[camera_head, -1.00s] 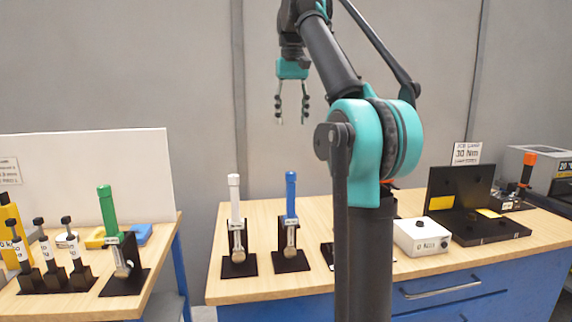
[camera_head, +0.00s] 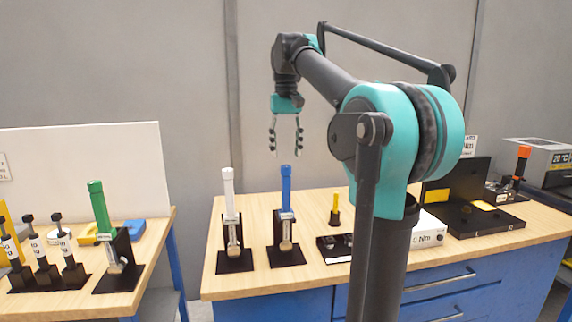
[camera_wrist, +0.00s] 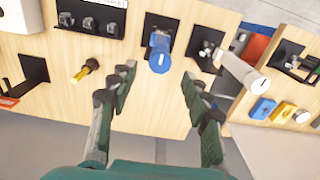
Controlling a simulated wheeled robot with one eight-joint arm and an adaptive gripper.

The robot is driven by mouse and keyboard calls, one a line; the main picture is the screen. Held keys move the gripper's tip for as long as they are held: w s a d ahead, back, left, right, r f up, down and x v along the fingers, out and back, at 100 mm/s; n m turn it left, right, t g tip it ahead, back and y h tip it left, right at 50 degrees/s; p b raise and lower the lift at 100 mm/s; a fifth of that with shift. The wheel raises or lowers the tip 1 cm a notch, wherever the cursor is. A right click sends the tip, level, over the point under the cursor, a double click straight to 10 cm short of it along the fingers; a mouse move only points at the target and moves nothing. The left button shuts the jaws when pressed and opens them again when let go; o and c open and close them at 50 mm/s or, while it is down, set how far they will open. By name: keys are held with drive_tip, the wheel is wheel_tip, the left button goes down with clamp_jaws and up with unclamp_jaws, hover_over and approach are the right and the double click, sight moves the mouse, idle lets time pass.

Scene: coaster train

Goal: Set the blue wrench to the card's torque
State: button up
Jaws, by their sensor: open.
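The blue wrench (camera_head: 287,205) stands upright in a black stand (camera_head: 285,253) on the wooden bench, right of the white wrench. In the wrist view the blue wrench (camera_wrist: 160,55) shows from above, beyond the gap between my fingers. My gripper (camera_head: 286,150) is open and empty, pointing down above the blue wrench's top and apart from it. Its fingers also show in the wrist view (camera_wrist: 157,85). The card (camera_head: 470,146) stands behind the black case, mostly hidden by my arm; its full number cannot be read now.
The white wrench (camera_head: 230,205) stands close on the left. A yellow-handled tool (camera_head: 335,208), a white box (camera_head: 428,228) and a black open case (camera_head: 480,218) lie to the right. A green wrench (camera_head: 102,215) stands on the left table, across a gap.

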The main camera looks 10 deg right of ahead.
sight(286, 166)
drive_tip(key=shift+f, duration=2.45)
clamp_jaws()
